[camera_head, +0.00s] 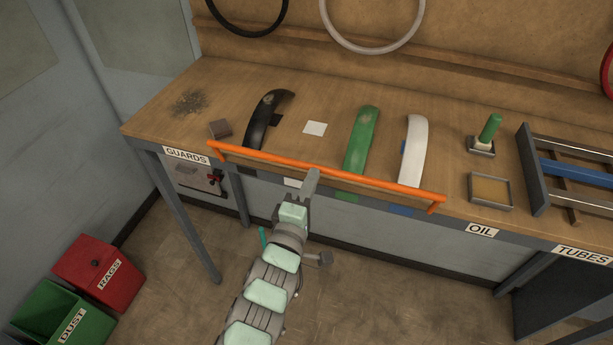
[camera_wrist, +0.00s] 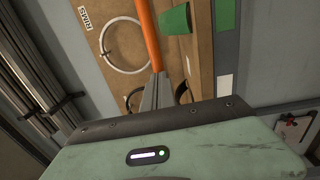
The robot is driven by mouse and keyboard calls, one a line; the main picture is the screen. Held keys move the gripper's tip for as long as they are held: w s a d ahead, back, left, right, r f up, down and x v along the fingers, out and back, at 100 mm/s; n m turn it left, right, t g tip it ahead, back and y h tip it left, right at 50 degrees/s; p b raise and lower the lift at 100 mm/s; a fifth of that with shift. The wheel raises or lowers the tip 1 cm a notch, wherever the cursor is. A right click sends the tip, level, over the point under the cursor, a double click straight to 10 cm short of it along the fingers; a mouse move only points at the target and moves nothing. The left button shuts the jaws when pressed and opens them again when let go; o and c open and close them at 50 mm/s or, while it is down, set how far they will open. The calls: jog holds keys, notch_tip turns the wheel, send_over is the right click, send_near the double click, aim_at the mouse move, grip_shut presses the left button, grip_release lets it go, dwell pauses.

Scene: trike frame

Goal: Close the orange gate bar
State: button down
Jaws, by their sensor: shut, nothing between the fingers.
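The orange gate bar (camera_head: 318,174) runs along the front edge of the wooden workbench (camera_head: 158,117), in front of the mudguards, with a bent end at each side. It also shows in the wrist view as an orange rod (camera_wrist: 148,35) leading down to my fingers. My gripper (camera_head: 313,178) is shut and empty, its fingertips at the bar near its middle. In the wrist view the gripper (camera_wrist: 157,85) is next to the bar and appears to touch it. I cannot tell whether the fingers press on it.
Black (camera_head: 264,117), green (camera_head: 361,139) and white (camera_head: 413,150) mudguards lie behind the bar. A green-handled tool (camera_head: 490,128), a square tray (camera_head: 490,190) and a metal rack (camera_head: 534,165) are at right. Red (camera_head: 98,272) and green (camera_head: 50,312) bins stand on the floor at left.

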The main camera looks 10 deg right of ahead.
jog(key=shift+w+d+r+g+y+p, duration=0.35)
jog(key=shift+w+g+p, duration=0.25)
jog(key=shift+p, duration=0.5)
jog(key=shift+w+d+r+g+y+p, duration=0.25)
jog(key=shift+w+r+g+y+p, duration=0.35)
jog(key=shift+p, duration=0.5)
jog(key=shift+s+f, duration=0.1)
jog(key=shift+f, duration=0.1)
jog(key=p+v, duration=0.5)
jog(key=v, duration=0.9)
jog(key=shift+a, duration=0.15)
jog(key=shift+f, duration=0.15)
